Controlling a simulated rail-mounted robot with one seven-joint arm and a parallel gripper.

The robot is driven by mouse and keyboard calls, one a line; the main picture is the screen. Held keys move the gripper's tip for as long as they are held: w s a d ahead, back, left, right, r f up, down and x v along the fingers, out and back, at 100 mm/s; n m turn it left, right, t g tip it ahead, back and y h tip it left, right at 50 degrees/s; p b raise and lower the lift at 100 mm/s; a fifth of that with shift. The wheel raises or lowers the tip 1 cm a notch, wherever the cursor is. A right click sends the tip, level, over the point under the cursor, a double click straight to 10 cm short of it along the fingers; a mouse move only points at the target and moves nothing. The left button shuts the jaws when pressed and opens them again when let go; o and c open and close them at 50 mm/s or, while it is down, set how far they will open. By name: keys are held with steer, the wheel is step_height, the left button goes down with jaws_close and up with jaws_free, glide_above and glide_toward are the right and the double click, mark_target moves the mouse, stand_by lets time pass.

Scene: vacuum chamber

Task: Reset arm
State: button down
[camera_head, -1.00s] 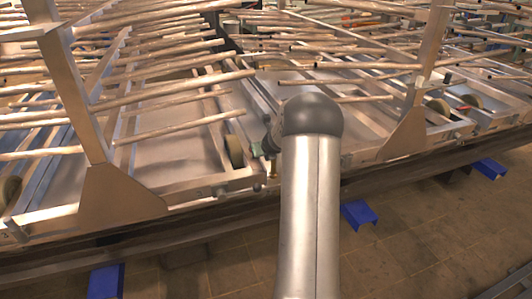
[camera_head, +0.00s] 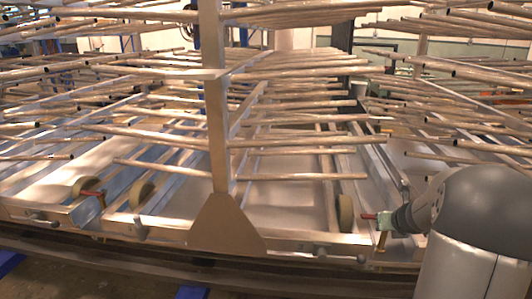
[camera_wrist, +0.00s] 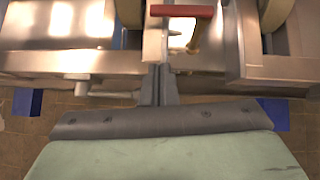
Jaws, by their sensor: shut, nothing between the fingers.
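The fingertips point at the metal frame of a cart, close to a red handle (camera_wrist: 182,11). I cannot tell whether they touch the frame. In the head view my gripper (camera_head: 386,221) is small and greenish at the right, at the end of my grey arm. It is beside the cart's front edge and next to the red handle (camera_head: 369,216).
Metal carts (camera_head: 300,240) with racks of many tubes (camera_head: 300,140) fill the view. An upright post (camera_head: 218,120) stands left of centre. Wheels (camera_head: 345,212) sit near the front edge. Another red handle (camera_head: 94,193) is at the left. Blue brackets (camera_head: 193,292) lie below.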

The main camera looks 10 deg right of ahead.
steer(key=s+a+r+n+g+y+p, duration=0.1)
steer(key=s+a+r+n+p, duration=0.25)
steer(key=a+n, duration=0.45)
steer(key=s+a+r+n+g+y+p, duration=0.25)
steer(key=a+r+n, duration=0.3)
steer(key=a, duration=0.45)
steer(key=s+a+r+n+y+p, duration=0.1)
steer(key=s+a+r+n+p, duration=0.2)
steer(key=a+n, duration=0.5)
steer(key=s+a+r+n+g+h+p, duration=0.1)
steer(key=s+a+n+p, duration=0.3)
steer(key=s+n, duration=0.4)
steer(key=s+a+r+n+g+h+p, duration=0.1)
steer(key=s+a+r+n+g+p, duration=0.3)
steer(key=s+n, duration=0.5)
steer(key=shift+s+a, duration=0.35)
steer(key=shift+s, duration=0.2)
